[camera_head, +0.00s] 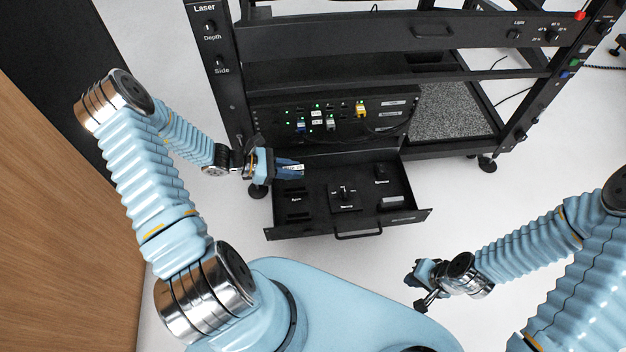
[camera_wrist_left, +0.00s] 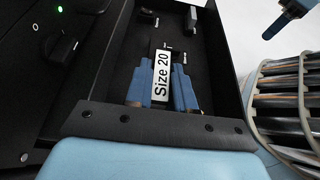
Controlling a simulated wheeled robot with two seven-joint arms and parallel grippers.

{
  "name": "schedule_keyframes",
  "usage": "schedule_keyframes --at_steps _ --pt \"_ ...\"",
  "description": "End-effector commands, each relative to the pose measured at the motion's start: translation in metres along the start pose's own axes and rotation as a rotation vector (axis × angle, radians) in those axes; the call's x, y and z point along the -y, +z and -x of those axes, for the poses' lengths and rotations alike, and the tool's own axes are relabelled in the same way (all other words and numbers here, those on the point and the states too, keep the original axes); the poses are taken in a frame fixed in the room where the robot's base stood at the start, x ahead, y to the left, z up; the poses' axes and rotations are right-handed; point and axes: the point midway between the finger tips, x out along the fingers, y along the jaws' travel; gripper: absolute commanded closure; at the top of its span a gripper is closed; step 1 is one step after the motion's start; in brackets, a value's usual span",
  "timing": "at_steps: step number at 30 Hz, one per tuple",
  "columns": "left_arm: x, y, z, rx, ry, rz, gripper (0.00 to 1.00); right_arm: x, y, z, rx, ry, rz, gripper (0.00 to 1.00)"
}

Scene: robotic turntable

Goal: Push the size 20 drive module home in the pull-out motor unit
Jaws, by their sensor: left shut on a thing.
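The pull-out motor unit (camera_head: 322,210) is an open black drawer with black blocks and slots on its floor, at the bottom of the rack. My left gripper (camera_head: 289,168) is over the drawer's back left part. In the left wrist view, its blue fingers (camera_wrist_left: 162,88) are shut on the size 20 drive module (camera_wrist_left: 161,72), whose white "Size 20" label faces the camera. The module's lower end is hidden, so I cannot tell how deep it sits. My right gripper (camera_head: 421,287) is apart, at the lower right of the head view; its finger gap is unclear.
A black rack (camera_head: 350,40) stands behind the drawer. Its panel (camera_head: 330,118) carries green lights and coloured connectors. The drawer's front handle (camera_head: 358,234) faces me. A wooden surface (camera_head: 60,200) is at the left. The pale floor right of the drawer is clear.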

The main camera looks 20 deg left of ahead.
Motion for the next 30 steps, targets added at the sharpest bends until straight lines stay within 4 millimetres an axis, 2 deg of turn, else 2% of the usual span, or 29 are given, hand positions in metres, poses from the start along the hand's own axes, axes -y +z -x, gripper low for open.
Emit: schedule_keyframes --at_steps 3,14,30 --pt "-0.002 0.000 0.005 0.000 0.008 0.003 1.00 0.001 0.000 0.000 0.000 -0.001 0.001 1.00" --pt "-0.001 -0.003 0.002 0.001 0.006 0.002 1.00 -0.001 0.000 -0.003 0.000 0.000 0.001 1.00" --pt "-0.001 -0.047 -0.017 0.001 0.005 0.001 1.00 -0.014 0.000 -0.037 0.000 0.000 -0.003 1.00"
